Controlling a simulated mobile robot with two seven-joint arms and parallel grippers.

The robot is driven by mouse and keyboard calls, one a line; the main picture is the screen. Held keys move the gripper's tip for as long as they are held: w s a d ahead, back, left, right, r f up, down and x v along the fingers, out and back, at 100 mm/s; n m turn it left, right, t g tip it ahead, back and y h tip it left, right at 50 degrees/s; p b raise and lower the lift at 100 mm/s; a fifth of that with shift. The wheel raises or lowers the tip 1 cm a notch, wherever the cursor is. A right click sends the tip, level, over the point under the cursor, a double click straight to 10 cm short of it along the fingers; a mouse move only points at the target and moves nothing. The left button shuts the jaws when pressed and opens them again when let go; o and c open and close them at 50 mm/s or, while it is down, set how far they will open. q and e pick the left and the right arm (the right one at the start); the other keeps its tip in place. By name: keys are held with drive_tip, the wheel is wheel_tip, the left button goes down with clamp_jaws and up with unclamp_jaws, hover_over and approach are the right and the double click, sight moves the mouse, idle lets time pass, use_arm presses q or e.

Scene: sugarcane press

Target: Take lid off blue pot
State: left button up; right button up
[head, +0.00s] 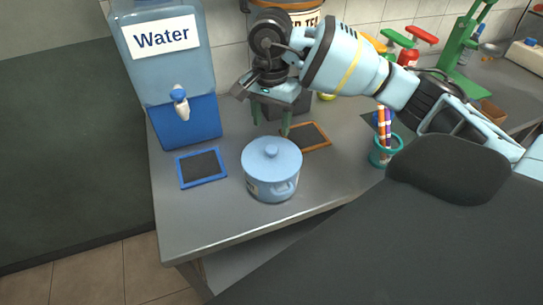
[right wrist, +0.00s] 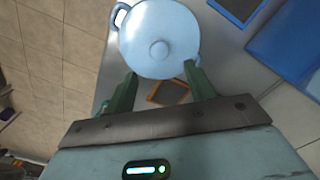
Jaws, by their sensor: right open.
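The light blue pot (head: 272,182) stands upright on the counter near its front edge. Its lid (head: 271,156), with a round knob (head: 271,151) in the middle, sits on top of it. My right gripper (head: 270,130) is open and empty, above and just behind the pot, fingers pointing down. In the right wrist view the lid (right wrist: 158,38) with its knob (right wrist: 159,50) shows beyond the two green fingertips (right wrist: 160,72), and nothing is between them. My left gripper is not in view.
A blue-framed board (head: 202,168) lies left of the pot, and an orange-framed board (head: 308,137) lies behind it. A blue water dispenser (head: 185,120) stands back left. A teal cup with pens (head: 384,152) stands to the right. Counter between pot and cup is clear.

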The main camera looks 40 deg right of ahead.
sight(272, 148)
drive_tip(key=shift+f, duration=1.65)
wheel_tip(272, 148, down, 4)
drive_tip(key=shift+r+p, duration=0.25)
drive_tip(key=shift+p, duration=0.2)
drive_tip(key=shift+f, duration=0.45)
drive_tip(key=c, duration=1.1)
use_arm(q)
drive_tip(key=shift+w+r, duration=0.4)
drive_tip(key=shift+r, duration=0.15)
use_arm(e)
drive_tip(key=shift+o, duration=0.2)
drive_tip(key=shift+r, duration=0.2)
